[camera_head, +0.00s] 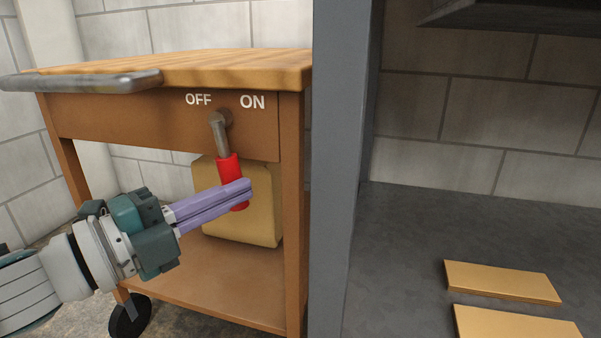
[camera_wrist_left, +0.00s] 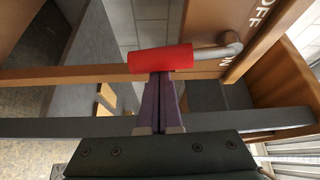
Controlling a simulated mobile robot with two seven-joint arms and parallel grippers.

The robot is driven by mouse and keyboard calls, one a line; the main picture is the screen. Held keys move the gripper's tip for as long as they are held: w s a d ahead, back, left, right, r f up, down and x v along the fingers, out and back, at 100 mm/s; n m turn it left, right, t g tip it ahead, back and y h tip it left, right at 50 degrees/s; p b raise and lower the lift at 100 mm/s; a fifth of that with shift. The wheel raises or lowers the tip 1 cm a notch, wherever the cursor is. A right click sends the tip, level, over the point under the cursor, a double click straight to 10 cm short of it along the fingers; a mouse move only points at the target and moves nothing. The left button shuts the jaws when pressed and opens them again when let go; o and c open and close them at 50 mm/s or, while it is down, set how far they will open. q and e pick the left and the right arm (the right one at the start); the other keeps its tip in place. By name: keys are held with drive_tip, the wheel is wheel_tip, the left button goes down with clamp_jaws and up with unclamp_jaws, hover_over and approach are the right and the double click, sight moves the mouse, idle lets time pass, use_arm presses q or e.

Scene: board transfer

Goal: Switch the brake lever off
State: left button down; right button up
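The brake lever has a grey metal rod (camera_head: 219,137) and a red handle (camera_head: 228,168). It hangs down from a pivot on the cart's brown front panel, its lower end leaning slightly right. The white OFF label (camera_head: 198,99) is to the left above it and the ON label (camera_head: 252,102) to the right. My left gripper (camera_head: 246,190) has its purple fingers shut together, crossing in front of the handle's lower part. In the left wrist view the red handle (camera_wrist_left: 161,58) lies across the fingertips (camera_wrist_left: 160,78), with nothing visible between them; contact seems likely but is unclear. My right gripper is out of view.
The wooden cart (camera_head: 200,66) has a grey bar (camera_head: 80,82) at its left edge and a black wheel (camera_head: 129,316). A tan box-like object (camera_head: 262,226) is behind the lever. A grey post (camera_head: 336,180) stands right of the cart. Two tan boards (camera_head: 500,281) lie on the grey surface.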

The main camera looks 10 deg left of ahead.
use_arm(q)
drive_tip(key=shift+w+a+r+m+g+y+p, duration=0.1)
drive_tip(key=shift+a+m+g+y+p, duration=0.6)
drive_tip(key=shift+a+m+p, duration=0.85)
drive_tip(key=shift+w+a+r+m+g+y+p, duration=0.1)
drive_tip(key=shift+a+m+g+y+p, duration=0.6)
drive_tip(key=shift+a+m+p, duration=0.85)
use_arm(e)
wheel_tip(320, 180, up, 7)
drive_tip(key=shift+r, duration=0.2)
use_arm(q)
drive_tip(key=shift+d+p, duration=0.3)
drive_tip(key=shift+d, duration=0.05)
drive_tip(key=shift+f, duration=0.1)
